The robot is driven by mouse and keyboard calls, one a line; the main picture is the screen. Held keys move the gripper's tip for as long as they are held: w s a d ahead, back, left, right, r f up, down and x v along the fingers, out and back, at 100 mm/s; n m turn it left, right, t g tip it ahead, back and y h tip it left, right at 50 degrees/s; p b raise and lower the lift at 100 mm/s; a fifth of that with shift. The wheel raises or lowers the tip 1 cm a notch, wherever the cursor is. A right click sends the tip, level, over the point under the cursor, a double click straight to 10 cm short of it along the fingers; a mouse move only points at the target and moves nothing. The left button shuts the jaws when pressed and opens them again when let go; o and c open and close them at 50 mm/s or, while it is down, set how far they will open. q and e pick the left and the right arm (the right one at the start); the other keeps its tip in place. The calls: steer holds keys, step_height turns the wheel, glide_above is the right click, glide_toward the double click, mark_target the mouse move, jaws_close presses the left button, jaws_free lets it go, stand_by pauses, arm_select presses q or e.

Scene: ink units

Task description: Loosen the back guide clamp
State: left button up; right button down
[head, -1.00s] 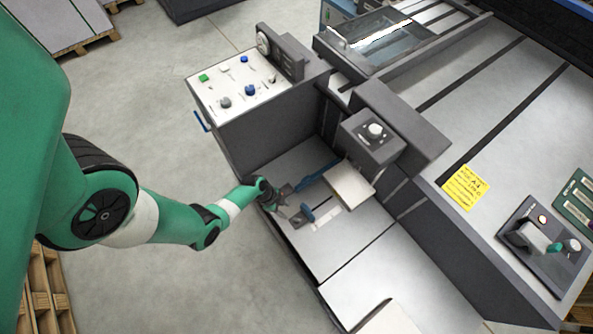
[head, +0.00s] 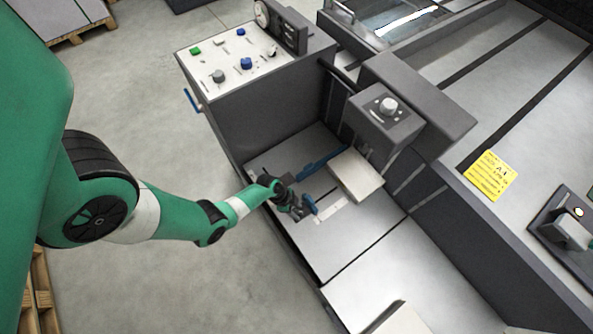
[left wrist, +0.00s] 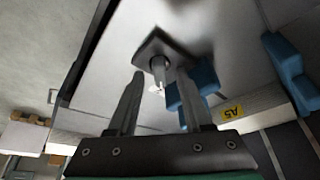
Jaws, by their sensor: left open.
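A small dark clamp (left wrist: 160,66) with a grey post and a pale tip shows in the left wrist view, beside a blue guide (left wrist: 196,92). My left gripper (left wrist: 160,74) is open. Its two fingers lie on either side of the clamp's post in the picture; I cannot tell whether they touch it. In the head view my left gripper (head: 298,209) covers most of the clamp. A second, longer blue guide (head: 322,163) lies farther back. My right gripper is not in view.
A yellow A5 label (left wrist: 232,111) sits near the blue guide. A grey head box with a knob (head: 388,106) and a pale block (head: 355,175) stand right of the gripper. A button panel (head: 232,65) stands behind. Open floor (head: 180,280) lies to the left.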

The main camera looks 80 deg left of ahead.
arm_select(q)
jaws_close()
steer(key=shift+n, duration=0.4)
steer(key=n+y+p, duration=0.1)
steer(key=n, duration=0.2)
steer(key=shift+d+r+n+y+p, duration=0.1)
steer(key=shift+d+n+y+p, duration=0.05)
steer(key=shift+n+y+p, duration=0.2)
steer(key=n+y, duration=0.1)
steer(key=n, duration=0.2)
steer(key=shift+d+n+y+p, duration=0.1)
steer(key=shift+n+y+p, duration=0.15)
steer(key=shift+p, duration=0.1)
steer(key=shift+n+y, duration=0.3)
steer(key=shift+n, duration=0.6)
steer(key=shift+w+n+y, duration=0.1)
steer(key=shift+n+y, duration=0.3)
steer(key=shift+n, duration=0.6)
steer(key=n+g+b, duration=0.1)
steer(key=n+b, duration=0.1)
steer(key=n, duration=0.1)
steer(key=shift+w+d+y, duration=0.1)
steer(key=shift+y, duration=0.3)
steer(key=shift+n+g+b, duration=0.3)
steer(key=shift+n+g, duration=0.3)
steer(key=shift+n, duration=0.9)
steer(key=shift+y, duration=0.3)
